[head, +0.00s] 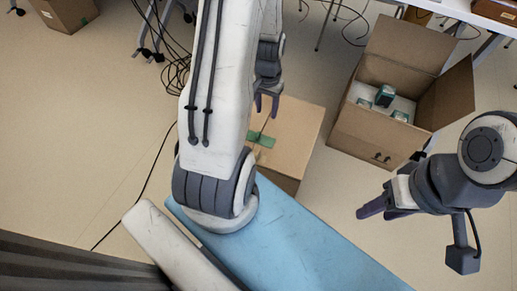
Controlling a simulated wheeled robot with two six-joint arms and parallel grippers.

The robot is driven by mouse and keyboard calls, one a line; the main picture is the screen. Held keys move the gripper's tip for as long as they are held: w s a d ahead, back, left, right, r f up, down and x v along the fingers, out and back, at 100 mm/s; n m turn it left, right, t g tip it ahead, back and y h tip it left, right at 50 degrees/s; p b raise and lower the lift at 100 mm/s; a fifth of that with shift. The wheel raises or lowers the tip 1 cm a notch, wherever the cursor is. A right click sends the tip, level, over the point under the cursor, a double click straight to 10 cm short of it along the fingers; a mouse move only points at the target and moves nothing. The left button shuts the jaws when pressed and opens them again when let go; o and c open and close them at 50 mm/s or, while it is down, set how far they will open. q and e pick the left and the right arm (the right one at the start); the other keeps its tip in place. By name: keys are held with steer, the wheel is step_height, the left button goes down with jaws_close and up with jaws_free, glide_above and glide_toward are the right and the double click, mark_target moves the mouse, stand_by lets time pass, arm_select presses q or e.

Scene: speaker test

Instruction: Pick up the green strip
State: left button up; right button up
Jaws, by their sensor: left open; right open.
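The green strip (262,139) lies on the top of a closed cardboard box (297,126) in the middle of the head view, across the box's seam. My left gripper (267,108) is open and empty, with its fingers pointing down above the far left part of the box. In the picture it is just above the strip. How high it is over the box I cannot tell. My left arm hides the box's left side. My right gripper (373,213) is open and empty at the right, well away from the strip, over bare floor.
An open cardboard box (362,135) with small teal-and-white packages (385,95) stands at the right. A light blue surface (310,245) lies in front of the closed box. Black cables (176,72) lie on the floor behind left. Another box (66,12) is at the far left. Left floor is mostly clear.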

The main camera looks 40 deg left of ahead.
arm_select(q)
steer(key=s+a+f+b, duration=0.1)
steer(key=a+f+b, duration=0.15)
steer(key=f, duration=0.35)
steer(key=b, duration=0.2)
glide_above(258, 134)
steer(key=shift+n, duration=0.4)
steer(key=f, duration=0.2)
steer(key=s+f, duration=0.1)
steer(key=f, duration=0.1)
steer(key=shift+f, duration=0.2)
steer(key=f+b, duration=0.1)
steer(key=f, duration=0.1)
steer(key=f+b, duration=0.1)
steer(key=w+f+b, duration=0.1)
steer(key=f, duration=0.1)
steer(key=shift+f, duration=0.3)
arm_select(e)
step_height(258, 134, down, 9)
steer(key=shift+f, duration=0.15)
arm_select(q)
steer(key=shift+r, duration=0.1)
jaws_close()
